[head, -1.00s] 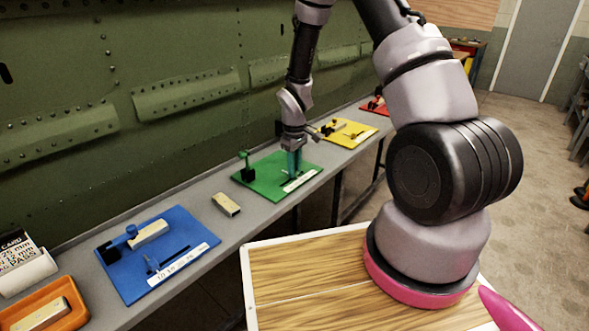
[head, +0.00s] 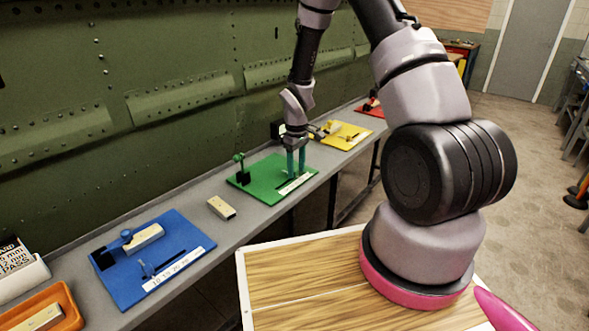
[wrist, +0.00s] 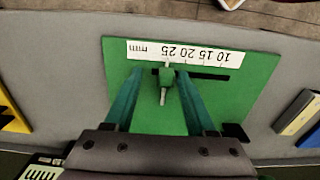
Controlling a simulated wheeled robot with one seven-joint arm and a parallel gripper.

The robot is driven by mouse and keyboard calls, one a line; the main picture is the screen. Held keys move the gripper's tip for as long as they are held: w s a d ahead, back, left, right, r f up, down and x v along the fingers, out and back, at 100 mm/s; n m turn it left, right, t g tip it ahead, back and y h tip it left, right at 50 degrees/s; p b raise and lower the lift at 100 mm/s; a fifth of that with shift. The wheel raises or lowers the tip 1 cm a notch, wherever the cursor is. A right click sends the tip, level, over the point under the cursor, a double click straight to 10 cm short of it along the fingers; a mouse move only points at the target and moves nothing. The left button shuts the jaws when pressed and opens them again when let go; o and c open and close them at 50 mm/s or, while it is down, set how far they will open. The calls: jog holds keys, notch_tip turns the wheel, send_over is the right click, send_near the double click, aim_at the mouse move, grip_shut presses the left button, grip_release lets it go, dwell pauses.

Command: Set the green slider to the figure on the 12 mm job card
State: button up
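The green board (head: 268,172) lies on the bench; the wrist view also shows it (wrist: 250,75). The green slider (wrist: 166,78) sits in a dark slot beside an upside-down white scale (wrist: 180,52) marked 10, 15, 20, 25 mm. Its pointer is close to the 25 mark. My gripper (wrist: 160,74) is open, with one teal finger on each side of the slider and gaps between. The head view shows my gripper (head: 297,172) pointing down over the board.
A blue board (head: 130,275) with a similar slider, a loose metal block (head: 221,208) and an orange tray (head: 60,296) are to the left. A yellow board (head: 345,137) is to the right. The green riveted wall (head: 150,150) stands behind the bench.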

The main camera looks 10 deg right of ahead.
jog(key=shift+a, duration=0.1)
notch_tip(320, 180, up, 11)
dwell(0.6)
notch_tip(320, 180, up, 20)
jog(key=m+t, duration=0.3)
jog(key=m, duration=0.2)
send_over(296, 170)
jog(key=s+d, duration=0.3)
jog(key=s, duration=0.5)
jog(key=s+r+m+t+y, duration=0.1)
jog(key=s+r+m+t, duration=0.1)
jog(key=s+r, duration=0.3)
jog(key=s+r+m+t+y, duration=0.1)
jog(key=s+r+m, duration=0.3)
jog(key=s, duration=0.7)
notch_tip(296, 170, up, 2)
jog(key=shift+d+r+t, duration=0.1)
jog(key=shift+d+t, duration=0.15)
jog(key=shift+t, duration=0.35)
